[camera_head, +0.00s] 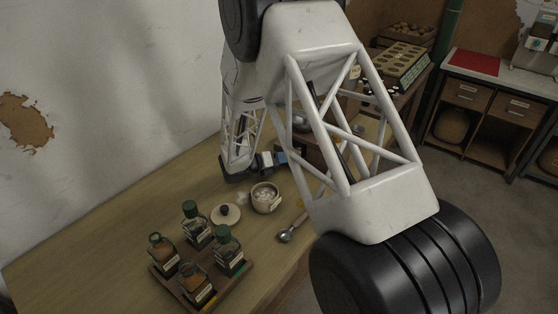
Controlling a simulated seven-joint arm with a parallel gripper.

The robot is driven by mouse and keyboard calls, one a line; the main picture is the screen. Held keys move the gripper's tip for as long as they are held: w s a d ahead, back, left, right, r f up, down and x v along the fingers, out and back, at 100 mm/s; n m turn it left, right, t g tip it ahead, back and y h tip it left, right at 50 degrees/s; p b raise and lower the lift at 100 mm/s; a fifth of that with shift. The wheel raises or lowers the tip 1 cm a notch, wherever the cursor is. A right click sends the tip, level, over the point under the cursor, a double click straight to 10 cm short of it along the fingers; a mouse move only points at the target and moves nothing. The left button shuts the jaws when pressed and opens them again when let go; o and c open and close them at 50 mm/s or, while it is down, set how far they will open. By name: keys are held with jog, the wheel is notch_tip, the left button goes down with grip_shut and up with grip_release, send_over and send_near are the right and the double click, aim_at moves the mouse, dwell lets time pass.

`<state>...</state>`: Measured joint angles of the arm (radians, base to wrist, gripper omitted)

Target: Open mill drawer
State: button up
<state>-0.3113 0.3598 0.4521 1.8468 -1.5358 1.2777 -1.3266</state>
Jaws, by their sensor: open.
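A brown wooden box, probably the mill (316,152), stands on the wooden table behind the open frame of my arm. The arm's struts cover much of it, and I cannot make out its drawer or the drawer's knob. My gripper (279,159) is low over the table, just left of the box. It is open, but its fingers are small and partly hidden. I cannot tell whether they touch the box.
A wooden tray (238,283) with several green-capped bottles stands at the front. A small pot (265,197) with white contents, a round lid (225,214) and a metal scoop (287,235) lie nearby. A cabinet with drawers (467,92) stands at the right.

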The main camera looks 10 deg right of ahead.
grip_shut()
jog(key=shift+s+a, duration=1.65)
jog(key=shift+a, duration=0.05)
grip_release()
jog(key=shift+a, duration=0.1)
jog(key=shift+v, duration=3.85)
jog(key=shift+r, duration=0.1)
